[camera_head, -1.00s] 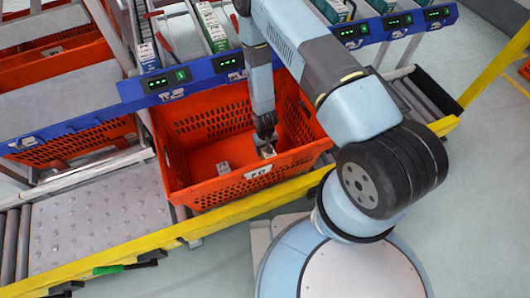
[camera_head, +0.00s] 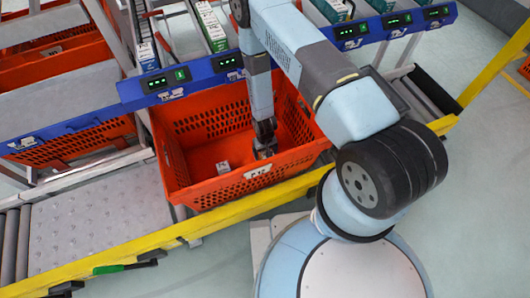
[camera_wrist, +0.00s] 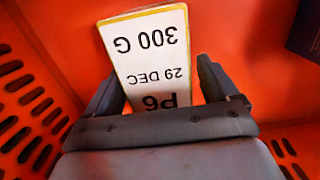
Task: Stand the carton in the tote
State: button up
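The carton (camera_wrist: 150,50) is a slim box with a white label reading "300 G", "29 DEC" and "P6", upside down in the wrist view. It lies between the two fingers of my gripper (camera_wrist: 158,72). The left finger looks close against it; a narrow gap seems to show at the right finger. Whether they grip it is not clear. The lower end of the label is hidden by my gripper. In the head view my gripper (camera_head: 265,142) points down inside the orange tote (camera_head: 205,187), near its front wall, and mostly hides the carton.
A small pale box (camera_head: 223,168) stands in the tote, left of my gripper. A dark object (camera_wrist: 306,30) shows at the wrist view's upper right. The blue shelf edge (camera_head: 205,75) with green displays runs behind the tote. The tote's left floor is clear.

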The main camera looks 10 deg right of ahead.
jog(key=w+d+r+t, duration=0.1)
jog(key=w+d+r, duration=0.15)
jog(key=r, duration=1.45)
jog(key=w+d+r+m+t, duration=0.1)
jog(key=w+r, duration=0.2)
jog(key=r, duration=1.4)
jog(key=w+d+r+t, duration=0.1)
jog(key=w+d+r, duration=0.1)
jog(key=r, duration=1.5)
jog(key=s+d+r+m+t, duration=0.1)
jog(key=s+d+r, duration=0.25)
jog(key=r, duration=0.45)
jog(key=s+d+r, duration=0.3)
jog(key=s+r, duration=0.2)
jog(key=r, duration=0.4)
jog(key=s+d+r+t, duration=0.1)
jog(key=s+r, duration=0.3)
jog(key=s, duration=0.4)
jog(key=s+d+r+m+t, duration=0.1)
jog(key=s+d+r, duration=0.2)
jog(key=s+r, duration=0.2)
jog(key=s, duration=0.3)
jog(key=shift+r, duration=0.2)
